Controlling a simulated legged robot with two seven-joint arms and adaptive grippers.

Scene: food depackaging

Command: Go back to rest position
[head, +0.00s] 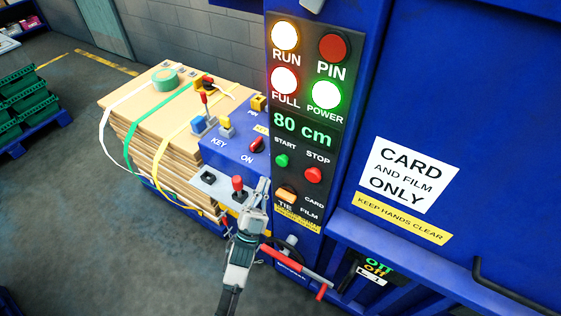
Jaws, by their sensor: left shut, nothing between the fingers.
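My left gripper (262,190) is in the lower middle of the head view, its arm coming up from the bottom edge. It is shut and empty. Its fingertips are in front of the lower left edge of the control panel (297,185), close to the orange switch (287,194). I cannot tell whether they touch the panel. The panel shows lit RUN, FULL and POWER lamps, a dark red PIN lamp, and the reading 80 cm. My right gripper is not in view.
A blue control box (232,150) with levers and a grey plate with a red-knobbed lever (238,186) stand left of the panel. A red handle (298,268) sticks out below. Strapped cardboard (135,105) stands behind. The grey floor (75,210) at left is clear.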

